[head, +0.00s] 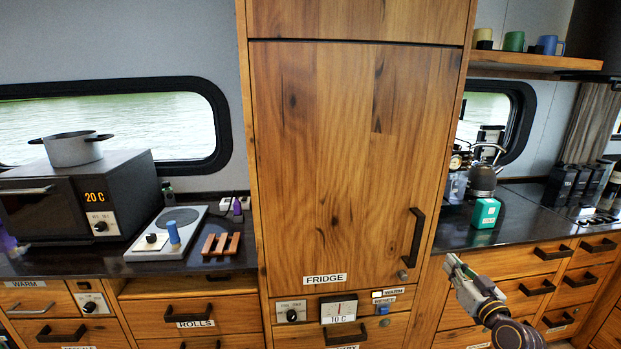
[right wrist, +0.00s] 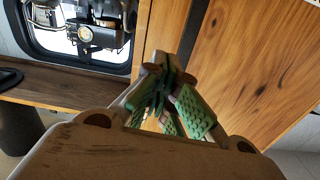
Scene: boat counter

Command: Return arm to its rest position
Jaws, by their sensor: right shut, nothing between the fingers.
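My right gripper (head: 452,262) is shut and empty in the head view, in front of the drawers just right of the tall wooden fridge cabinet (head: 345,160). In the right wrist view, its green-padded fingers (right wrist: 162,85) are together with nothing between them, and wood panelling shows behind. My left gripper and left arm are not in the head view.
The fridge's dark handle (head: 416,238) is left of my right gripper. The right counter (head: 525,235) holds a teal box (head: 485,213) and a kettle (head: 483,180). On the left counter are an oven with a pot (head: 73,150) and a hotplate (head: 165,234).

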